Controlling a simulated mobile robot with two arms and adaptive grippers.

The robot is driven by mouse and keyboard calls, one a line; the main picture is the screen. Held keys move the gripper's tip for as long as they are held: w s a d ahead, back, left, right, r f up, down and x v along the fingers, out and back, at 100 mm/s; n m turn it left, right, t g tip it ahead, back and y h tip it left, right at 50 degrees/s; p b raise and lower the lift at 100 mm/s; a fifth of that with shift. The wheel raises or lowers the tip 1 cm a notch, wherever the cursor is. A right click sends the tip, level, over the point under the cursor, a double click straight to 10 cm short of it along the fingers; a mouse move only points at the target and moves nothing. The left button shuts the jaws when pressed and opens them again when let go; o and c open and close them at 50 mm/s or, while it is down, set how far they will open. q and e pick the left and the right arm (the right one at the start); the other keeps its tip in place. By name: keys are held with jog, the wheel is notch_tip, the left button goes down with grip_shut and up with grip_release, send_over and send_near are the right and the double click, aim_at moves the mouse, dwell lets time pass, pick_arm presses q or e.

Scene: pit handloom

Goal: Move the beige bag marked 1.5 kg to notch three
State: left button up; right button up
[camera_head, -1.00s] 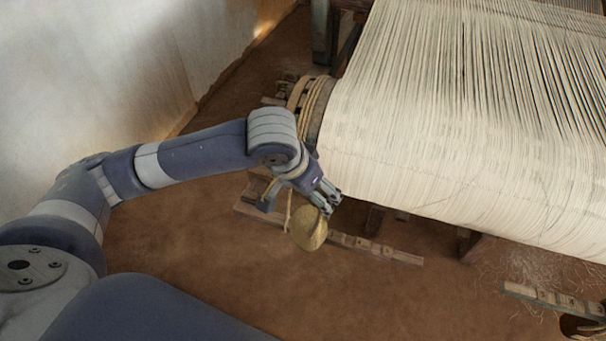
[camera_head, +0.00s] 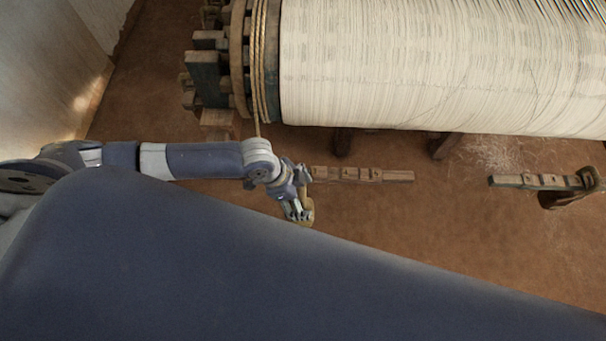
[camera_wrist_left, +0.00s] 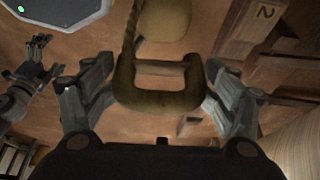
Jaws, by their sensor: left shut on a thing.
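The beige bag (camera_head: 308,213) is partly hidden behind my left gripper (camera_head: 298,209) in the head view. In the left wrist view its pale round body (camera_wrist_left: 166,22) lies beyond a brown loop (camera_wrist_left: 160,101). My left gripper's fingers (camera_wrist_left: 160,95) are on both sides of this loop, shut on it. A rope (camera_wrist_left: 129,42) runs up from the loop's left corner. The notched wooden bar (camera_head: 345,175) lies behind and right of the gripper; a "2" shows on it (camera_wrist_left: 264,12). The 1.5 kg mark and notch three cannot be made out. A grey jaw, seemingly my right gripper (camera_wrist_left: 34,70), shows at the left, unclear.
The cloth beam (camera_head: 420,70) with white threads spans the back. Ropes wrap its left end (camera_head: 260,60), and one hangs down to my arm. A second notched bar (camera_head: 530,181) with a dark hanging thing (camera_head: 562,199) is at the right. Bare brown floor lies between.

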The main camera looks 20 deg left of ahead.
aim_at(309, 171)
pick_arm(q)
jog(key=shift+w+d+f, duration=0.1)
jog(key=shift+f, duration=0.1)
jog(key=shift+w+a+f+b, duration=0.1)
jog(key=shift+w+f+b, duration=0.05)
jog(key=shift+w+b, duration=0.35)
jog(key=shift+w+a+f+b, duration=0.1)
jog(key=shift+w+b, duration=0.3)
jog(key=shift+b, duration=0.1)
jog(key=shift+w+a+f+b, duration=0.1)
jog(key=shift+w+a+b, duration=0.3)
jog(key=shift+w+b, duration=0.8)
jog(key=shift+w+a+f+b, duration=0.1)
jog(key=shift+w+a+b, duration=0.25)
jog(key=shift+w+b, duration=0.8)
jog(key=shift+w+a+f+b, duration=0.1)
jog(key=shift+w+a+b, duration=0.3)
jog(key=shift+w+b, duration=0.75)
jog(key=shift+w+f, duration=0.35)
jog(key=shift+f, duration=0.35)
jog(key=shift+f, duration=0.3)
